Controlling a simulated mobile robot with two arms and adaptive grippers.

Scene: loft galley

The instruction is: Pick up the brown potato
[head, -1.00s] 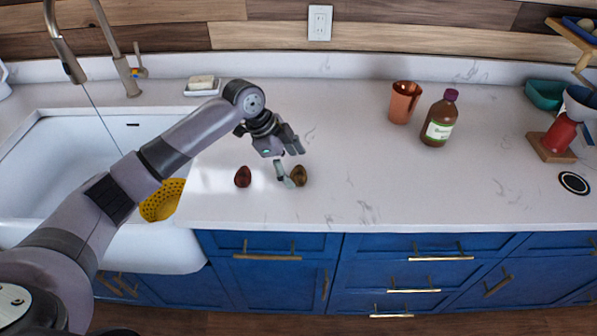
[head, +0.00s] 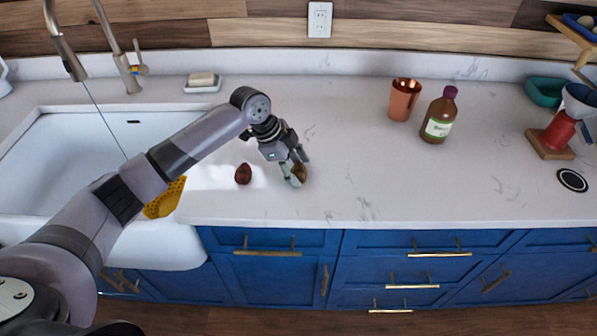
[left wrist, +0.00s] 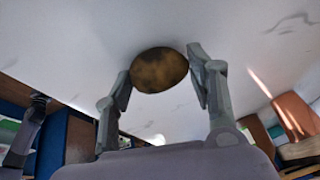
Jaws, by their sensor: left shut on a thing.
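The brown potato (head: 299,173) is on the white counter near its front edge, partly hidden by my fingers in the head view. In the left wrist view the potato (left wrist: 159,70) is a mottled brown oval between the two fingers. My left gripper (head: 294,172) is shut on it, with a finger at each side; it also shows in the left wrist view (left wrist: 160,78). I cannot tell whether the potato is clear of the counter. My right gripper is not in view.
A dark red, rounded item (head: 243,174) lies just left of the potato. The white sink (head: 60,212) with a yellow colander (head: 165,198) is further left. A copper cup (head: 404,100) and a brown bottle (head: 439,117) stand at the back right.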

